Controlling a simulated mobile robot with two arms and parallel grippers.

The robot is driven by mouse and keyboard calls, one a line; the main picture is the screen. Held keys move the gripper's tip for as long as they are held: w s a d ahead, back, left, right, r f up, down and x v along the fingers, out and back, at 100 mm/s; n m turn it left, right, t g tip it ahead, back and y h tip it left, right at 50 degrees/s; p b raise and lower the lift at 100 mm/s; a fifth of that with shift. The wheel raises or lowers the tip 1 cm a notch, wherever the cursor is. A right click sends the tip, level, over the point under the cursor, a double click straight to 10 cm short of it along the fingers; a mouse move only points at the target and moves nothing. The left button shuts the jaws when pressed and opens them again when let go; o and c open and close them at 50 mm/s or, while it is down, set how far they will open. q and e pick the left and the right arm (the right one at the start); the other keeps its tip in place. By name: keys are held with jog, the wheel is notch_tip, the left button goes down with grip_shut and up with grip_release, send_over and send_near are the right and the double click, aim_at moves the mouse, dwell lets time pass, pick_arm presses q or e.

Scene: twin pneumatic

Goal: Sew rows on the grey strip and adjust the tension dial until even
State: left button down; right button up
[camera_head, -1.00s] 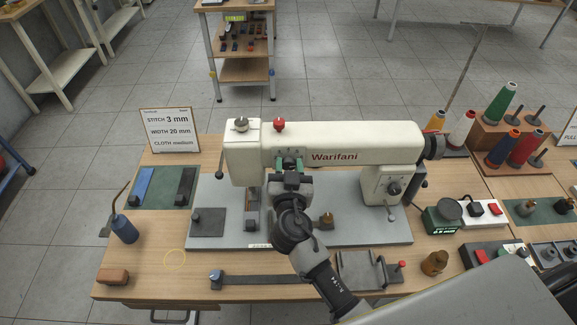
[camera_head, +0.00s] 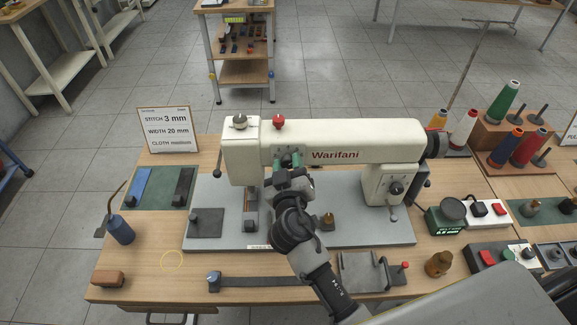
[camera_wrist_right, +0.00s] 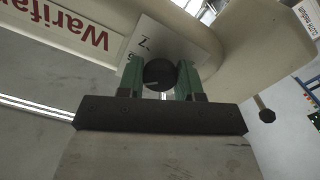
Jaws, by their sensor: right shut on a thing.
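The cream sewing machine (camera_head: 345,142) stands on a grey bed plate on the wooden table. My right gripper (camera_head: 290,162) is at the machine's arm, left of the lettering. In the right wrist view its green fingers (camera_wrist_right: 161,80) are shut on a dark round dial (camera_wrist_right: 159,72), in front of a pale marked plate (camera_wrist_right: 165,45). In the head view the gripper hides the dial. A narrow grey strip (camera_head: 251,222) lies under the needle area, its far part hidden by the machine. A blue strip (camera_head: 141,187) and a dark strip (camera_head: 183,187) lie on a green mat. My left gripper is not visible.
A sign (camera_head: 166,130) reads stitch 3 mm, width 20 mm. A blue oil can (camera_head: 121,230) and brown block (camera_head: 108,278) stand at left. A long dark bar (camera_head: 262,281) lies along the front. Thread spools (camera_head: 505,102) and switch boxes (camera_head: 487,209) are at right.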

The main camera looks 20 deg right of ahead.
jog(key=shift+n, duration=0.6)
jog(key=o, duration=0.9)
jog(key=shift+s+f, duration=0.1)
jog(key=shift+s, duration=0.1)
jog(key=b+v, duration=0.4)
jog(key=v, duration=0.6)
jog(key=shift+s+a, duration=0.1)
jog(key=shift+s, duration=0.1)
